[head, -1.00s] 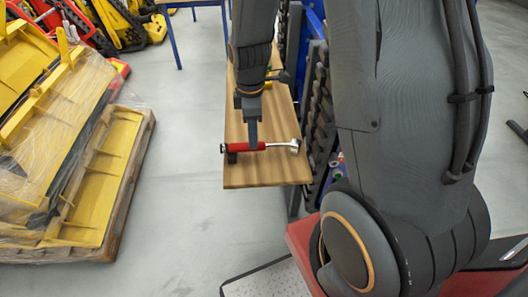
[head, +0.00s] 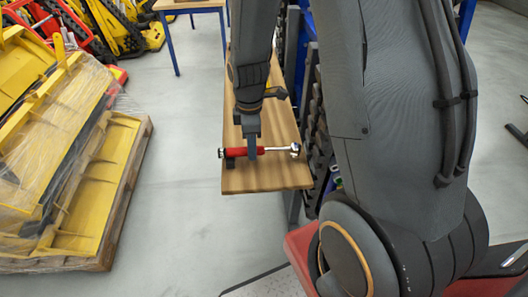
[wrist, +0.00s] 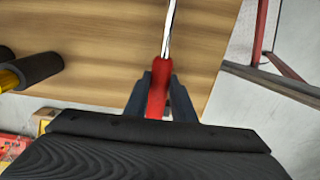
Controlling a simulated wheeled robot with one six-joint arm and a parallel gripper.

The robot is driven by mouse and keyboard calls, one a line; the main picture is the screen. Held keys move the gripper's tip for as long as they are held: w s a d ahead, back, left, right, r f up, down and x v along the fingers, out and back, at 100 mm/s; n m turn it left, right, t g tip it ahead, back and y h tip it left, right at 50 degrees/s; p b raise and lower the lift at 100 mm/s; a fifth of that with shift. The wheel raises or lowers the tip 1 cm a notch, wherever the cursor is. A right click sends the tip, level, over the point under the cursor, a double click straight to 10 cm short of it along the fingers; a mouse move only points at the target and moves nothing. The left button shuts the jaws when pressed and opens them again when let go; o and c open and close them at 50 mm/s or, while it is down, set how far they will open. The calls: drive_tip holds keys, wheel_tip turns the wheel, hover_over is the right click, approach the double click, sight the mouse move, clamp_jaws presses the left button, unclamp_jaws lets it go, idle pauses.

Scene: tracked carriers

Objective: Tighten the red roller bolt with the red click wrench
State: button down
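The red click wrench has a red handle (head: 268,150) and a bright metal shaft and head (head: 293,149). In the wrist view the red handle (wrist: 158,92) lies between my two fingers (wrist: 161,98), one on each side. They are very close to it, but I cannot tell whether they press on it. The red roller bolt is not identifiable in either view.
The wooden board (head: 265,180) stands beside a dark tracked carrier (head: 314,130). A pallet (head: 125,205) with wrapped yellow parts is at the left. A black cylinder with a yellow part (wrist: 35,70) lies on the board in the wrist view. Floor between pallet and board is clear.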

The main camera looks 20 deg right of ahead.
drive_tip(key=shift+r, duration=0.1)
drive_tip(key=shift+r+p, duration=3)
drive_tip(key=shift+r, duration=0.45)
